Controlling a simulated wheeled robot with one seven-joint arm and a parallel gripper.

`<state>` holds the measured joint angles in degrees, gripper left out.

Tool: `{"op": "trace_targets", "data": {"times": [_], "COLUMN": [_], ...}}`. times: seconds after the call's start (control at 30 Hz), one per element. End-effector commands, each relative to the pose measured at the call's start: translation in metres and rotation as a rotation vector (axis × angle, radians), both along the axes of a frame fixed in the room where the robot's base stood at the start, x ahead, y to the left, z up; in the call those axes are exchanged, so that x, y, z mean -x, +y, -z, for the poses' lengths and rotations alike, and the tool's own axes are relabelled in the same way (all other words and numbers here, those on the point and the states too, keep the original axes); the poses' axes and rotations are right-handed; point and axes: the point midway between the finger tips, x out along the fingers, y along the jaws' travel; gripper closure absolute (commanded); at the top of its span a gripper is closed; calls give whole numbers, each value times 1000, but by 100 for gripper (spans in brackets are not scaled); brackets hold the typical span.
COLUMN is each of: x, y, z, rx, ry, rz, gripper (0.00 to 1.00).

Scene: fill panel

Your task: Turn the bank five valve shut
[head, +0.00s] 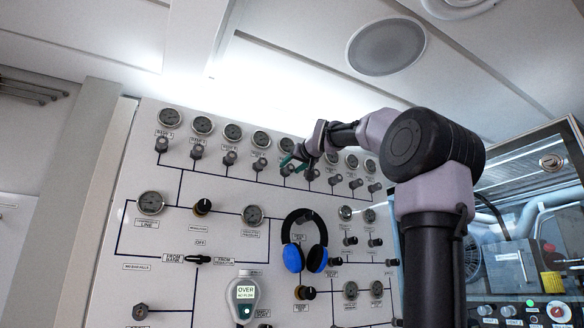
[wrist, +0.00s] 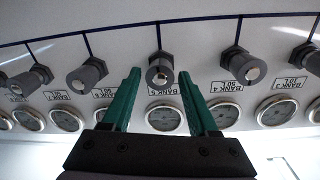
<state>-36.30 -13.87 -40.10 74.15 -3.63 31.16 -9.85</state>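The bank five valve (wrist: 160,72) is a dark grey knob with a light round end face, above the upside-down "BANK 5" label in the wrist view. My gripper (wrist: 159,72) has two green fingers, open, one on each side of this valve, with visible gaps between knob and fingers. I cannot tell how deep the knob sits between them. In the head view, my gripper (head: 291,161) is at the upper row of valves, partly covering the bank five valve (head: 286,171).
Neighbouring valves (wrist: 238,65) and (wrist: 88,74) stand close on both sides. A gauge (wrist: 164,117) is paired with the bank five valve. Blue headphones (head: 305,243) hang lower on the white panel (head: 175,225). A glass-fronted cabinet (head: 535,230) is at right.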

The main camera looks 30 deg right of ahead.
Motion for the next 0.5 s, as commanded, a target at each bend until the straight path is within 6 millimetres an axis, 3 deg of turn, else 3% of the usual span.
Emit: {"op": "trace_targets", "data": {"times": [0.03,0.1,0.13,0.5], "x": [0,0,0,0], "y": [0,0,0,-1], "z": [0,0,0,0], "rx": [0,0,0,-47], "ry": [0,0,0,3], "rz": [0,0,0,1], "gripper": [65,91,100,100]}}
